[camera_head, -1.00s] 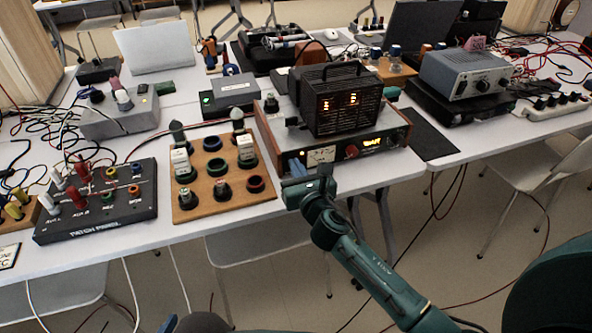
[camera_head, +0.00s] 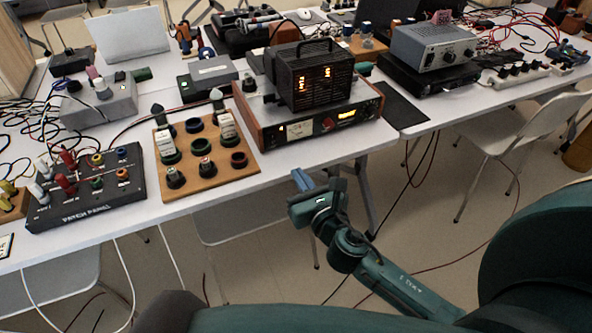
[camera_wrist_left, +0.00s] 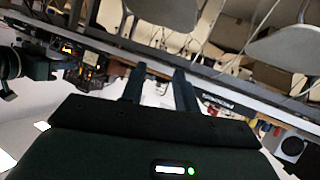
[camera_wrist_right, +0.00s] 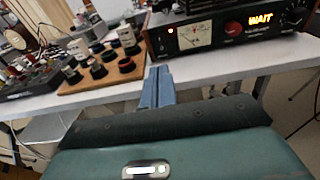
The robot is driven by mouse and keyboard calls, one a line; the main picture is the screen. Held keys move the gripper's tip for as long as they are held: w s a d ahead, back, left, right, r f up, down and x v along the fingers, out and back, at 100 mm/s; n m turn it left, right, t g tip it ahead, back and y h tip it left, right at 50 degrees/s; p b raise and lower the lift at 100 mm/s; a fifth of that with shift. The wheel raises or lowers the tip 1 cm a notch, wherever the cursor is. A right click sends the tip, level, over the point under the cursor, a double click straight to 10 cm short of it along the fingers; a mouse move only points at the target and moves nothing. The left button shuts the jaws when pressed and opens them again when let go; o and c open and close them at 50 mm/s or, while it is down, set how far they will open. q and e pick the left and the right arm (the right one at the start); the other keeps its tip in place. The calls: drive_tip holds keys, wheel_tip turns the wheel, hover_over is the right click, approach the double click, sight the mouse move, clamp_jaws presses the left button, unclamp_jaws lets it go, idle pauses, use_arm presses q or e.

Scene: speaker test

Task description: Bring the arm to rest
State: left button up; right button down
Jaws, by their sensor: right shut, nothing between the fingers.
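My right arm reaches in from the lower right in the head view. Its gripper (camera_head: 302,180) is in the air just off the front edge of the white table (camera_head: 335,155), below the wooden-sided speaker tester (camera_head: 318,123). In the right wrist view its blue fingers (camera_wrist_right: 157,87) are together and hold nothing. My left gripper does not show in the head view. In the left wrist view its two dark fingers (camera_wrist_left: 160,88) stand apart with nothing seen between them.
A wooden board with cups and switches (camera_head: 203,162) and a black patch panel (camera_head: 88,190) sit near the table's front edge. A white chair (camera_head: 520,130) stands at the right. Loose cables hang below the table. Floor shows in front of it.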

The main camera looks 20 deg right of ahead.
use_arm(q)
drive_tip(key=shift+s, duration=0.1)
idle(0.3)
drive_tip(key=shift+r, duration=0.15)
